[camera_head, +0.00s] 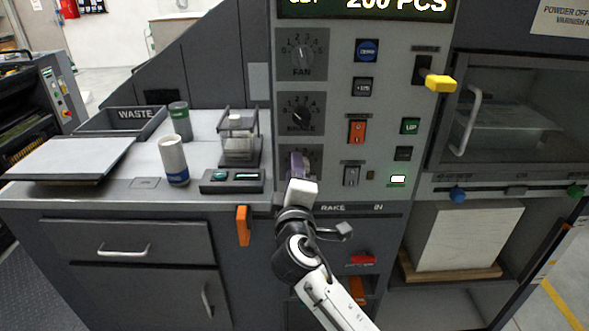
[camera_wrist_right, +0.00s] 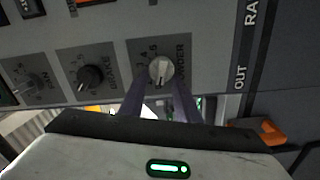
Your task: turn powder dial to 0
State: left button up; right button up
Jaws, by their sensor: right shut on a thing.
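The powder dial (camera_wrist_right: 161,70) is a pale round knob on a dark numbered plate in the right wrist view. My right gripper (camera_wrist_right: 158,92) is shut on it, with one finger at each side of the knob. I cannot read which number its pointer marks. In the head view my right gripper (camera_head: 298,166) reaches up to the lowest dial plate (camera_head: 316,153) and hides the knob. My left gripper is not in view.
The fan dial (camera_head: 303,60) and another dial (camera_head: 302,115) sit above on the same panel. Switches, including an orange rocker (camera_head: 357,131), are to the right. A yellow handle (camera_head: 440,83) sticks out. A white cup (camera_head: 173,160) stands on the left counter.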

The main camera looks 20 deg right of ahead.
dwell(0.3)
jog(key=o, duration=1)
jog(key=shift+o, duration=0.2)
jog(key=shift+s, duration=0.1)
